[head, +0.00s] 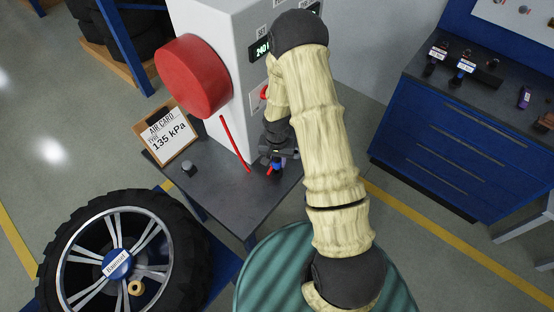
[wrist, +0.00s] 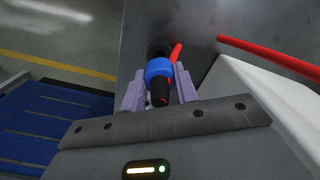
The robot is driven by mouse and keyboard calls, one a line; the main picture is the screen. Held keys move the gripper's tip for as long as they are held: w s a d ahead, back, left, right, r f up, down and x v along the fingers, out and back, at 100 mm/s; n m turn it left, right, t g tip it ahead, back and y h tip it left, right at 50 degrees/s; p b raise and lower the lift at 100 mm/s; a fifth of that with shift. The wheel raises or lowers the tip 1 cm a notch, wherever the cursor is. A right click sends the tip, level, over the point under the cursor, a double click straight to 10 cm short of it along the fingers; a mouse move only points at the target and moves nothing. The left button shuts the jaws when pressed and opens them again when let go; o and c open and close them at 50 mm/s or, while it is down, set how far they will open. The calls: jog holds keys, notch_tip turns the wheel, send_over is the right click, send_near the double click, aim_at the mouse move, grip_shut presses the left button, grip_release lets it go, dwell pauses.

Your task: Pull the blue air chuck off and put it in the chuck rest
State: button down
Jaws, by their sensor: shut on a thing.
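The blue air chuck (head: 277,164) is over the grey side table next to the white machine. In the wrist view the chuck (wrist: 158,70) shows a blue collar and a dark body, with a red hose at it. My gripper (head: 279,154) is shut on the chuck; its pale fingers (wrist: 160,88) flank it in the wrist view. A dark round part (wrist: 158,47) lies just beyond the blue collar; I cannot tell whether it is the chuck rest or whether the chuck touches it. My arm hides part of the machine.
The grey table (head: 225,195) carries a small grey knob (head: 188,169) and an air card (head: 168,137) reading 135 kPa. The white machine (head: 225,35) has a red drum (head: 194,76). A wheel (head: 90,255) lies front left, a green ribbed drum (head: 265,275) front centre, a blue cabinet (head: 450,140) right.

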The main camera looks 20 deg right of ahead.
jog(key=shift+f+b, duration=1.3)
jog(key=shift+f, duration=0.55)
jog(key=c, duration=1)
grip_release()
notch_tip(320, 180, up, 17)
jog(key=b, duration=0.1)
jog(key=shift+r, duration=0.2)
jog(key=s+r+n+t, duration=0.2)
jog(key=s+r+n, duration=0.2)
jog(key=s+r, duration=0.4)
jog(key=s, duration=0.6)
jog(key=shift+s+r+n+t, duration=0.2)
jog(key=shift+n+t, duration=0.1)
jog(key=shift+n, duration=0.1)
